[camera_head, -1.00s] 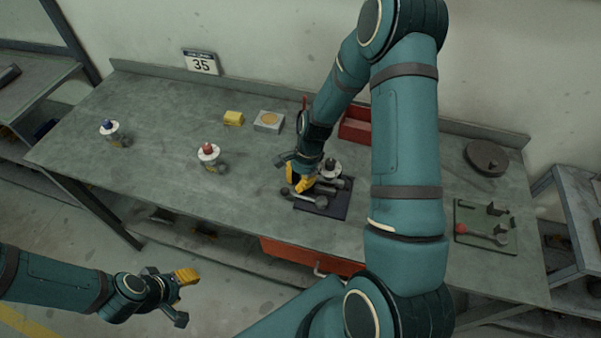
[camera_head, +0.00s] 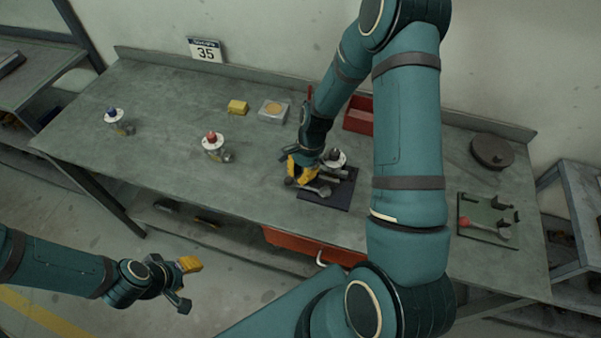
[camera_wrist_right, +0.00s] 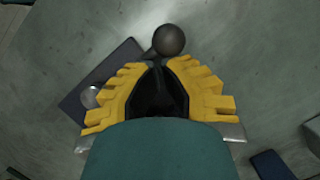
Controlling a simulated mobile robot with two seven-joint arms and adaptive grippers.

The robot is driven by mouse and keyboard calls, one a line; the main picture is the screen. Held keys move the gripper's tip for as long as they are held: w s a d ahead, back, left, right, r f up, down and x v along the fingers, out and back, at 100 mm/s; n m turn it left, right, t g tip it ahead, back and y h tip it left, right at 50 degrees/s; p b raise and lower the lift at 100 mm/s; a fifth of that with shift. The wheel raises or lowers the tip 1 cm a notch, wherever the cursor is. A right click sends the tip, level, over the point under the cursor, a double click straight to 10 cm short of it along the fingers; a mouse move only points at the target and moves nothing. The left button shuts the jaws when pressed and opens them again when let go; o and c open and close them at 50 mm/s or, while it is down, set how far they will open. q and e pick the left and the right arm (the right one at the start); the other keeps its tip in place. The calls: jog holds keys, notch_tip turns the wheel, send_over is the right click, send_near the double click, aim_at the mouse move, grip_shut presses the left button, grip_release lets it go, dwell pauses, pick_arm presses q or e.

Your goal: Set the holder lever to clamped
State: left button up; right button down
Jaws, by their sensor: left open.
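The dark holder plate (camera_head: 338,198) lies on the bench near its front edge, with a valve (camera_head: 335,158) with a pale top on it. A lever's dark ball knob (camera_head: 289,181) shows at its left; the knob is also just beyond my fingertips in the right wrist view (camera_wrist_right: 168,40). My right gripper (camera_head: 301,172) is over the plate's left side. Its yellow fingers come close together beside the knob and a short piece of stem; whether they grip the stem is hidden. My left gripper (camera_head: 186,283) is open and empty, off the bench's front.
A red-topped valve (camera_head: 213,146) and a blue-topped valve (camera_head: 115,120) stand to the left. A green fixture (camera_head: 487,222) and dark disc (camera_head: 492,151) are at right.

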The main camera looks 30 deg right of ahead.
jog(key=shift+s+a+n, duration=0.15)
jog(key=shift+a+n, duration=0.15)
jog(key=shift+n, duration=0.1)
jog(key=shift+s+a+n+g, duration=0.45)
jog(key=shift+a+n, duration=0.25)
jog(key=shift+n, duration=0.4)
jog(key=n, duration=0.1)
jog(key=s+a+n, duration=0.1)
jog(key=shift+s+a+n+g+h, duration=0.2)
jog(key=shift+s+n+g+h, duration=0.05)
jog(key=shift+n+h, duration=0.15)
jog(key=n, duration=0.1)
jog(key=s+a+n, duration=0.1)
jog(key=shift+s+n+g+h+b, duration=0.3)
jog(key=shift+b, duration=0.05)
jog(key=shift+s+a+n+h, duration=0.2)
jog(key=shift+s+n+h, duration=0.2)
jog(key=shift+s+n, duration=0.9)
jog(key=shift+w+n, duration=0.2)
jog(key=shift+n, duration=0.1)
